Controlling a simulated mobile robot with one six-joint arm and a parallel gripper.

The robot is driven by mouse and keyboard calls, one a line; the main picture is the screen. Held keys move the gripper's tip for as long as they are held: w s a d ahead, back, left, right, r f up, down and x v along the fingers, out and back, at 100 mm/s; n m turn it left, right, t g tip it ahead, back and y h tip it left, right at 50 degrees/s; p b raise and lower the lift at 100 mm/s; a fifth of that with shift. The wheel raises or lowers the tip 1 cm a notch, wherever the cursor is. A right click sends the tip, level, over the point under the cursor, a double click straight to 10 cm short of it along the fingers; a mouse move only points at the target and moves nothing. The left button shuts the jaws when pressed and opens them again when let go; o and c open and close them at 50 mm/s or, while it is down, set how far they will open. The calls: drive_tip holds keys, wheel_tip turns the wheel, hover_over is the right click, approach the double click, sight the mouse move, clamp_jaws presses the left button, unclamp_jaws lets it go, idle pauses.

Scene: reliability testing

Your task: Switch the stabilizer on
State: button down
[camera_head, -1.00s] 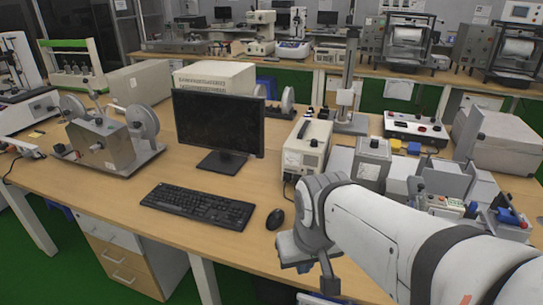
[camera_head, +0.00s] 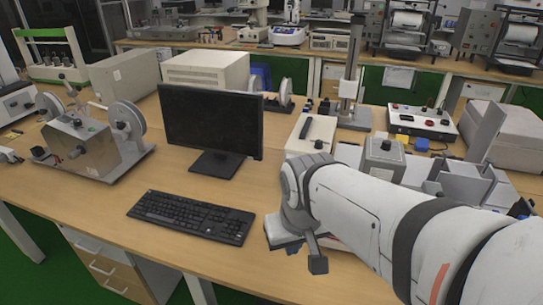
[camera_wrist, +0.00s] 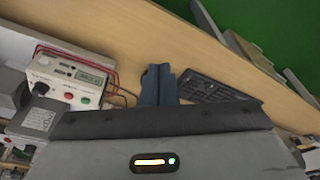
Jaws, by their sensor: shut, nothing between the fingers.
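A white box-shaped instrument (camera_wrist: 72,78), possibly the stabilizer, is at the left of the wrist view. Its panel has a small display, a black knob, a green button, a red button and red leads. In the head view, a beige device with a black handle (camera_head: 312,132) stands behind my arm; I cannot tell if it is the stabilizer. My gripper (camera_wrist: 158,85) shows as dark blue-grey fingers in the wrist view, shut and empty, to the right of the white instrument and apart from it in the picture. My forearm hides part of the bench in the head view.
A keyboard (camera_head: 190,216) lies left of my arm, with a monitor (camera_head: 212,127) behind it. A grey box with a knob (camera_head: 383,158) stands beyond my forearm. A control box (camera_head: 422,121) stands farther right. Bare wood lies around the keyboard.

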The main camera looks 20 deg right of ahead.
drive_tip(key=w+d+f+n+t+h+b, duration=0.1)
drive_tip(key=w+d+f+n+h+b, duration=0.6)
drive_tip(key=w+d+n, duration=0.65)
drive_tip(key=w+f+n+t+b, duration=0.1)
drive_tip(key=w+f+n, duration=0.2)
drive_tip(key=n, duration=0.3)
drive_tip(key=w+f+n+t+b, duration=0.1)
drive_tip(key=w+f+n+t, duration=0.1)
drive_tip(key=w+f+n, duration=0.2)
drive_tip(key=w+f+n+t+h+b, duration=0.1)
drive_tip(key=w+f+n+t, duration=0.1)
drive_tip(key=w+n, duration=0.4)
drive_tip(key=shift+w+d+f+n, duration=0.2)
drive_tip(key=shift+f+n, duration=0.2)
drive_tip(key=shift+n, duration=0.5)
drive_tip(key=shift+w+d+f+n, duration=0.15)
drive_tip(key=shift+f+n, duration=0.25)
drive_tip(key=shift+n, duration=0.45)
drive_tip(key=shift+s, duration=0.1)
drive_tip(key=b+x, duration=0.1)
drive_tip(key=x, duration=0.9)
drive_tip(key=shift+r, duration=0.1)
